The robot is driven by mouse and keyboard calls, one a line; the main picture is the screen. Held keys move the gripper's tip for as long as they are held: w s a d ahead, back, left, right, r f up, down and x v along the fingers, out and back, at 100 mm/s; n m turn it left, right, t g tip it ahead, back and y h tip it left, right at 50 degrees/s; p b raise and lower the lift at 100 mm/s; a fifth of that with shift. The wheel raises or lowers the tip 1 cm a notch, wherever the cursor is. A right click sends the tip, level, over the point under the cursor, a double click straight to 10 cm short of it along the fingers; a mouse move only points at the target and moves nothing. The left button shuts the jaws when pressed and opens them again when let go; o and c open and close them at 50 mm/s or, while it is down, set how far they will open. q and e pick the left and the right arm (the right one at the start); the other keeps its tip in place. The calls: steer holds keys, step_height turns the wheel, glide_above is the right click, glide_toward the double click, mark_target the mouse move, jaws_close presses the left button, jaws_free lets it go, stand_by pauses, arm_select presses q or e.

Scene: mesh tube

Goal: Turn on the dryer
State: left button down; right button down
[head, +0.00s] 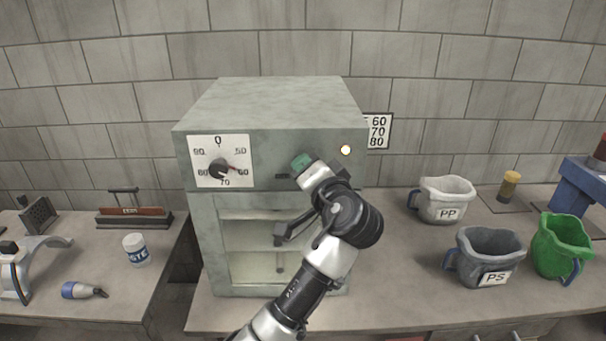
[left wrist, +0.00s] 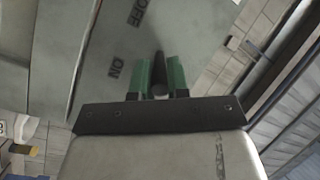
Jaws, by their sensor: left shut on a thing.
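The dryer (head: 270,110) is a grey-green box cabinet standing on the bench, with a shelved compartment behind a clear front. My left gripper (head: 301,162) is at the panel, right of the dial. In the left wrist view its green fingers (left wrist: 160,80) are closed around a dark switch lever (left wrist: 158,68), beside the printed words OFF and ON. The lever is hidden in the head view. My right gripper is not in view.
Jugs marked PP (head: 446,198) and PS (head: 487,258) and a green jug (head: 560,248) stand on the bench at right. A sign (head: 378,131) is on the wall behind the dryer. A white jar (head: 136,250) stands on the left bench. My arm crosses the dryer's front.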

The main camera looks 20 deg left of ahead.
arm_select(q)
steer(key=shift+f, duration=0.1)
stand_by(0.3)
steer(key=c, duration=1.1)
jaws_free()
steer(key=shift+w, duration=0.1)
